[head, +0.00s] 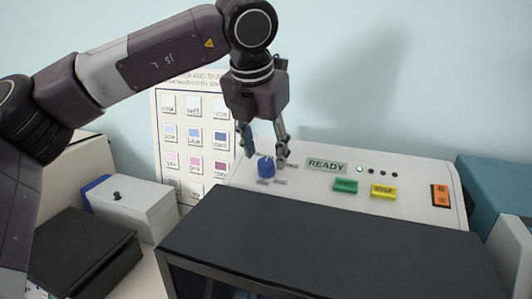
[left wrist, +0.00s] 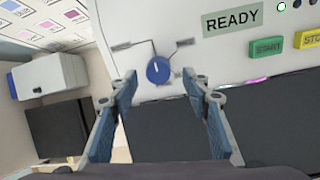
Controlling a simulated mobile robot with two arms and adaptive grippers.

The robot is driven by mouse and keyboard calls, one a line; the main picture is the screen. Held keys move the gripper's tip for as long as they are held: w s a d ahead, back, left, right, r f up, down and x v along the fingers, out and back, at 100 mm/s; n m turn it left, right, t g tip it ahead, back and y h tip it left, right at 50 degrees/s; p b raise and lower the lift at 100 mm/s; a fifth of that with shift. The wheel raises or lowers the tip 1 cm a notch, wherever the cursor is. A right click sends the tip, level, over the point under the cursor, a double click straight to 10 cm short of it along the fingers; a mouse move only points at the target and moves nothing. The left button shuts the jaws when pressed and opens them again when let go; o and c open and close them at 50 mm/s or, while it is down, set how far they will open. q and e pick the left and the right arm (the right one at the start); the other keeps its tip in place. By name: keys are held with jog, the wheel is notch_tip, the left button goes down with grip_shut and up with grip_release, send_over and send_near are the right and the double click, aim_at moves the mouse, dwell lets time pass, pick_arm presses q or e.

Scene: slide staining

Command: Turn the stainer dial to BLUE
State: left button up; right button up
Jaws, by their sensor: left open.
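The stainer (head: 330,215) is a white machine with a sloped panel and a dark front cover. Its blue dial (head: 266,167) sits at the panel's left and also shows in the left wrist view (left wrist: 158,71). Small labels surround the dial, too small to read. A thin line runs up from the dial; I cannot tell which label it is set to. My left gripper (head: 264,158) is open just above the dial. In the left wrist view the fingers (left wrist: 158,80) stand apart, either side of the dial's line, apparently not touching it. My right gripper is not in view.
A READY display (head: 326,166), a green START button (head: 345,186), a yellow button (head: 384,192) and an orange switch (head: 440,196) are on the panel. A colour chart (head: 190,130) stands behind. A white box (head: 130,205) and a black box (head: 80,250) are left; a teal object (head: 495,185) is right.

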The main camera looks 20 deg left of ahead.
aim_at(266, 162)
pick_arm(q)
jog(key=x, duration=0.3)
jog(key=shift+w+a+f+p, duration=0.1)
jog(key=shift+w+p, duration=0.2)
jog(key=shift+p, duration=0.05)
jog(key=shift+s, duration=0.15)
jog(key=shift+c, duration=0.9)
jog(key=c, duration=1)
